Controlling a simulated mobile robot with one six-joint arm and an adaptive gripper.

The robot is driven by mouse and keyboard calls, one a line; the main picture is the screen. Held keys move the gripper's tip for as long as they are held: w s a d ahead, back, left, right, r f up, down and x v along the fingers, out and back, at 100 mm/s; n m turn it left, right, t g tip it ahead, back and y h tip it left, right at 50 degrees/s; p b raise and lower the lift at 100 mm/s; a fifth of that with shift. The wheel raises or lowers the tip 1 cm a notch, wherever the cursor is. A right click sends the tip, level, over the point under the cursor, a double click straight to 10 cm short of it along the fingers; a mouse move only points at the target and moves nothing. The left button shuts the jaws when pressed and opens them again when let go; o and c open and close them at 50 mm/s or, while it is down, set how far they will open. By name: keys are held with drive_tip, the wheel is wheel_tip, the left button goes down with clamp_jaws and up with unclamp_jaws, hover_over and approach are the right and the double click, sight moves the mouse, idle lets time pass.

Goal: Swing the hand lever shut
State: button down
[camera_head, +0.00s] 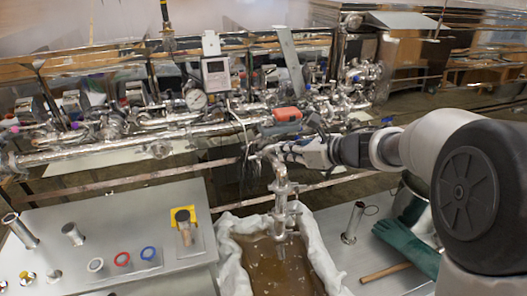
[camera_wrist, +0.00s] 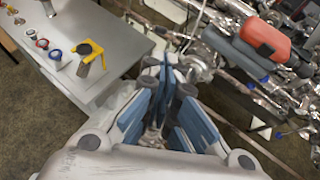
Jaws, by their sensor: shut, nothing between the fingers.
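A shiny metal valve and outlet pipe (camera_head: 282,190) stands upright over a cloth-lined tub of brown liquid in the head view. My gripper (camera_head: 270,153) is at the top of this valve, coming in from the right. The gripper is shut with nothing held; its blue-padded fingers (camera_wrist: 172,95) fill the middle of the wrist view. Shiny metal fittings show just beyond the fingertips there. The hand lever is not clearly distinguishable; my fingers cover the valve top, and I cannot tell whether they touch it.
The cloth-lined tub (camera_head: 230,262) stands below. A steel bench (camera_head: 110,215) with a yellow bracket (camera_head: 203,217) and coloured rings is at left. Green gloves (camera_head: 408,247) lie at right. Shiny pipework (camera_head: 140,138) and an orange-red part (camera_head: 287,114) are behind the gripper.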

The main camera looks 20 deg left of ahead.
sight(242, 148)
drive_tip(key=b+x, duration=0.1)
drive_tip(key=x, duration=1.3)
drive_tip(key=shift+a+m+t+b, duration=0.3)
drive_tip(key=shift+a+m+b, duration=0.1)
drive_tip(key=shift+b, duration=0.4)
drive_tip(key=shift+h, duration=0.3)
drive_tip(key=a+m+t+b, duration=0.1)
drive_tip(key=w+a+m+t+h+b, duration=0.1)
drive_tip(key=a, duration=0.1)
drive_tip(key=shift+a+r, duration=0.1)
drive_tip(key=shift+a, duration=0.1)
drive_tip(key=shift+w+a+p, duration=0.35)
drive_tip(key=shift+w+a, duration=0.3)
drive_tip(key=shift+a, duration=0.1)
